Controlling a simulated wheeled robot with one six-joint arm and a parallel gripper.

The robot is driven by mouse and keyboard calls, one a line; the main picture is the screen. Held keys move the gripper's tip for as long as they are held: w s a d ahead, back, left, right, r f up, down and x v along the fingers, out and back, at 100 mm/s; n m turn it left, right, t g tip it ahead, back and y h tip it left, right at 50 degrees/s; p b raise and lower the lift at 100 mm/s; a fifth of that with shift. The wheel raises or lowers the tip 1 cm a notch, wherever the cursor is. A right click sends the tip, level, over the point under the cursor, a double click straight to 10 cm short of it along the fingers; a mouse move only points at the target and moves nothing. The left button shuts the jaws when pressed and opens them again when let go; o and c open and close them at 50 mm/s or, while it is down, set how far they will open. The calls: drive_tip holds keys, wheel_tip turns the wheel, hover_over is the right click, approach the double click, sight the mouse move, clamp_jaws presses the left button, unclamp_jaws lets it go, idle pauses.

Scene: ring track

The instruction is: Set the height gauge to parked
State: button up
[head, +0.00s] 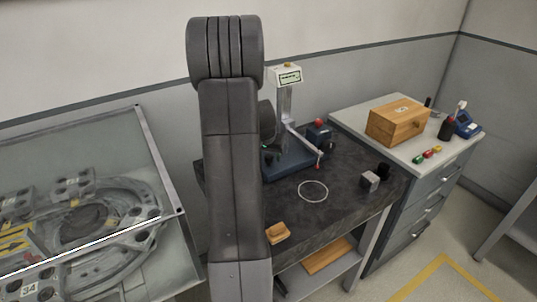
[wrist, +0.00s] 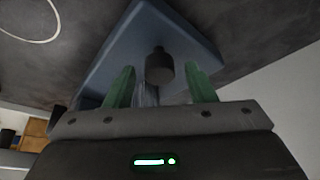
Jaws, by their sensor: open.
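The height gauge stands on the dark bench top, with a blue base (head: 290,163), an upright grey column (head: 285,103) and a pale head with a small display (head: 289,75). A thin arm with a red tip (head: 318,152) reaches out to the right of the column. In the wrist view a dark round knob (wrist: 159,66) stands on the blue base (wrist: 180,30). My gripper (wrist: 161,75) is open, with one green finger on each side of the knob. I cannot tell whether either finger touches it. In the head view my arm hides part of the gauge.
A white ring mark (head: 313,191) lies on the bench (head: 340,210), with a grey block (head: 370,181) to its right. A tan piece (head: 278,233) is near the front edge. A drawer cabinet (head: 400,170) with a wooden box (head: 398,121) stands right; a glass-covered case (head: 90,210) stands left.

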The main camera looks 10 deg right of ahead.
drive_tip(key=shift+c, duration=0.4)
clamp_jaws()
drive_tip(key=p, duration=0.2)
hover_over(303, 150)
drive_tip(key=s+a, duration=0.1)
drive_tip(key=s, duration=0.1)
drive_tip(key=shift+w+r, duration=0.15)
drive_tip(key=shift+r, duration=0.05)
drive_tip(key=shift+c, duration=1.6)
unclamp_jaws()
drive_tip(key=o, duration=0.4)
drive_tip(key=shift+d+f, duration=0.1)
drive_tip(key=shift+d, duration=0.15)
drive_tip(key=shift+a, duration=0.2)
